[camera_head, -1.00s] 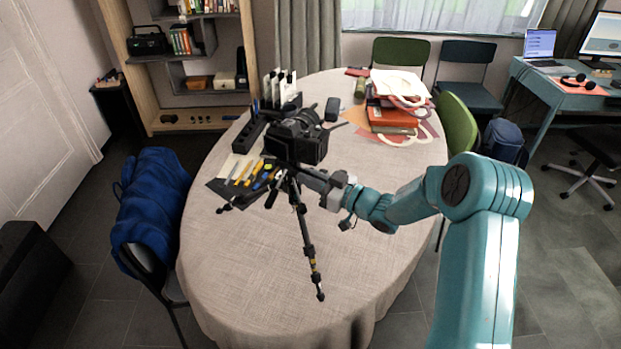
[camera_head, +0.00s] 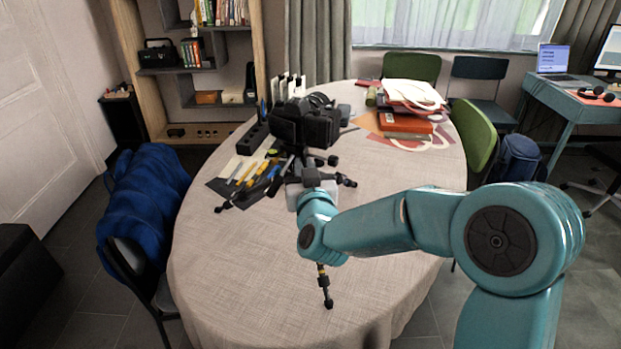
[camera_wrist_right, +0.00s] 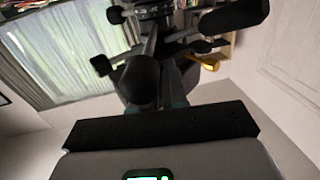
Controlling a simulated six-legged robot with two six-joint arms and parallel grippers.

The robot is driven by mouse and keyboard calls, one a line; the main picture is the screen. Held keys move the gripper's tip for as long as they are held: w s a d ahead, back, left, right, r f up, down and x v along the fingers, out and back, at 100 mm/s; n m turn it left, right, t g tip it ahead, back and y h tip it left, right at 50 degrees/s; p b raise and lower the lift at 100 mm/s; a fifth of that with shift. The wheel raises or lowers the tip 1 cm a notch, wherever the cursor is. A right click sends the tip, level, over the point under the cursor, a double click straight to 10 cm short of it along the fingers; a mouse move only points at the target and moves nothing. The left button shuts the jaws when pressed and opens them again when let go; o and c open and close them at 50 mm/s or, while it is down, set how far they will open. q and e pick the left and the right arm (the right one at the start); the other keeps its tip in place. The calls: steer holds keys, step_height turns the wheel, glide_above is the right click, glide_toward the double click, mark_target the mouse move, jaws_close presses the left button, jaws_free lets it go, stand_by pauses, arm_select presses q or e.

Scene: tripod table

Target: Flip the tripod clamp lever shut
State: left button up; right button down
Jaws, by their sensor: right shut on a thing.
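A black camera (camera_head: 306,122) sits on top of a small black tripod that stands on the table. One tripod leg (camera_head: 326,288) reaches toward the table's near edge, and short dark handles stick out under the camera. My right gripper (camera_head: 311,178) is at the tripod just below the camera, shut on a part of it. My own wrist hides the contact and most of the near leg in the head view. The right wrist view shows dark tripod rods and knobs (camera_wrist_right: 140,80) close above the gripper body. I cannot pick out the clamp lever. My left gripper is not in view.
The round table (camera_head: 240,270) has a light cloth and free room at its front. Pens and tools on a dark mat (camera_head: 225,188) lie left of the tripod. Books and papers (camera_head: 405,120) are at the back right. A chair with a blue jacket (camera_head: 150,205) stands at left.

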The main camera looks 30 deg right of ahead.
steer(key=shift+w+a+r+m+g+h+p, duration=0.1)
steer(key=shift+w+a+m+g+h+p, duration=0.4)
steer(key=shift+m+g+h, duration=0.75)
steer(key=shift+w+a+f+m+g+h+p, duration=0.2)
steer(key=shift+m+g+h+p, duration=0.45)
steer(key=shift+m+g+h, duration=0.65)
steer(key=shift+w+a+r+m+g+h+p, duration=0.3)
steer(key=shift+m+g+h+p, duration=0.45)
steer(key=shift+h, duration=0.8)
steer(key=shift+a+f+m+g, duration=0.1)
steer(key=shift+m+g, duration=0.3)
steer(key=c, duration=1.5)
jaws_free()
steer(key=v, duration=0.5)
steer(key=b+v, duration=0.1)
steer(key=v, duration=1)
steer(key=shift+a+f+b, duration=0.1)
steer(key=shift+f+b, duration=0.2)
steer(key=shift+f, duration=0.05)
